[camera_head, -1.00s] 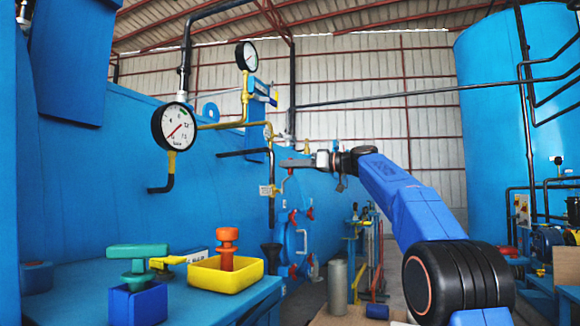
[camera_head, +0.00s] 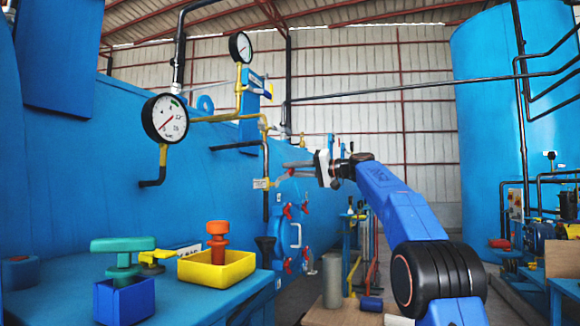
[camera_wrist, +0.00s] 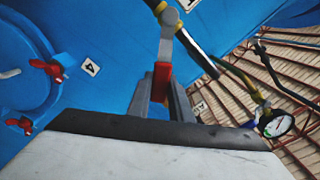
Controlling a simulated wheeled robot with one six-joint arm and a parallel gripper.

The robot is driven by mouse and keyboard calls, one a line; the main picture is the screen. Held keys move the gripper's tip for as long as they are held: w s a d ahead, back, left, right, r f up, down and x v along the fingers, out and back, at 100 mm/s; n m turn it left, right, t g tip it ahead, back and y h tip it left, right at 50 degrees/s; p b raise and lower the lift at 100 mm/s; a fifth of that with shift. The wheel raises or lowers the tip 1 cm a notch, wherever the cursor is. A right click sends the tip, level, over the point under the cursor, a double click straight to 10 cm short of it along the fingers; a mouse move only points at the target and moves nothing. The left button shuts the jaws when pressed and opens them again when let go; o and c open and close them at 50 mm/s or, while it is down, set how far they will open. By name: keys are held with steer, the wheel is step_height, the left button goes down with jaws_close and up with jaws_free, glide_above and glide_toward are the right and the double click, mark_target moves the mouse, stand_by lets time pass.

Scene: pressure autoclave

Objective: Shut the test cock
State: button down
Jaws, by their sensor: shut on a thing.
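The test cock's red lever grip (camera_wrist: 161,82) stands between the fingers of my gripper (camera_wrist: 165,95) in the wrist view. The fingers are shut on it. Its bare metal arm (camera_wrist: 167,48) runs up to the cock body (camera_wrist: 170,18) on a dark and yellow pipe. The lever lies at a clear angle across that pipe, not in line with it. In the head view my gripper (camera_head: 298,169) is at the lower end of the gauge pipework, just right of a white tag (camera_head: 261,183). The lever is too small there to make out well.
A pressure gauge (camera_head: 165,118) and a second gauge (camera_head: 240,47) stand on the pipework. Red door clamps (camera_head: 304,208) are below my gripper. A yellow tray (camera_head: 232,274) and a green-handled piece (camera_head: 123,262) on a blue block are at the lower left.

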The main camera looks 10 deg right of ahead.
steer(key=shift+w+d+f+m, duration=0.25)
steer(key=shift+f+m, duration=0.65)
steer(key=shift+m, duration=0.35)
steer(key=shift+w+d+f+m, duration=0.15)
steer(key=shift+w+f+m, duration=0.1)
steer(key=shift+f+m, duration=0.85)
steer(key=shift+w+d+f+m, duration=0.25)
steer(key=shift+f+m, duration=0.5)
steer(key=shift+m, duration=0.6)
steer(key=shift+f, duration=0.15)
steer(key=c, duration=1.6)
jaws_free()
steer(key=shift+s, duration=0.1)
steer(key=v, duration=1.7)
steer(key=shift+d, duration=0.1)
